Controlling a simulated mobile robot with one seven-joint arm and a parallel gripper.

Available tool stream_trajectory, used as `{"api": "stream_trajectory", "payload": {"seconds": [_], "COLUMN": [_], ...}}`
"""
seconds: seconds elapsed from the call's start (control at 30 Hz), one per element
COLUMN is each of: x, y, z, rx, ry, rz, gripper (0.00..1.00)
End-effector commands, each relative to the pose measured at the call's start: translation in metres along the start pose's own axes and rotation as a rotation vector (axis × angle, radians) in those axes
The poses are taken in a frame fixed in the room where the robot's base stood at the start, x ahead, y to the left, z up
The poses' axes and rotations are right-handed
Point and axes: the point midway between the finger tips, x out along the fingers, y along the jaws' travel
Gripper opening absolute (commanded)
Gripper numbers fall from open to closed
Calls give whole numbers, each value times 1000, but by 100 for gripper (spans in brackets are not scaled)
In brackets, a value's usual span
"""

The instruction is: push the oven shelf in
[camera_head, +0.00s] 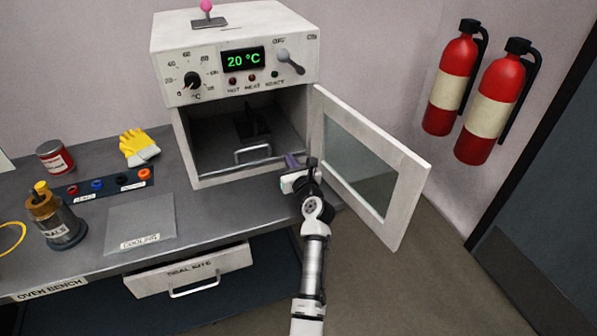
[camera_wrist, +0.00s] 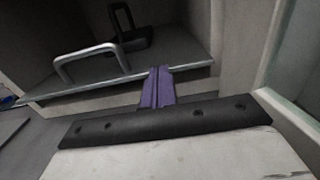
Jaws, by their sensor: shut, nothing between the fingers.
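The oven (camera_head: 180,140) stands on the bench with its door (camera_head: 370,165) swung open to the right. The oven shelf (camera_head: 215,153) is a dark plate inside the chamber, with a metal handle (camera_head: 253,154) at its front edge. The shelf (camera_wrist: 135,76) and handle (camera_wrist: 90,58) also show in the wrist view. A dark fixture (camera_head: 251,127) stands farther back on the shelf. My gripper (camera_head: 292,161) is at the right front of the opening, near the door hinge. Its purple fingers (camera_wrist: 158,86) are shut and empty, pointing at the shelf's front edge; contact cannot be told.
The seal kits drawer (camera_head: 190,272) sticks out below. The open door bounds my arm's right.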

Motion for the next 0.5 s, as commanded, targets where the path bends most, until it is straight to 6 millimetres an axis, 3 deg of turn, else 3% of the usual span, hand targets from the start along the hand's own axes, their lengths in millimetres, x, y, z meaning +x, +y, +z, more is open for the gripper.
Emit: {"api": "stream_trajectory", "payload": {"seconds": [0.2,0.5], "x": [31,45], "y": [0,0], "z": [0,0], "rx": [1,0], "ry": [0,-2], "rz": [0,-1], "gripper": [0,0]}}
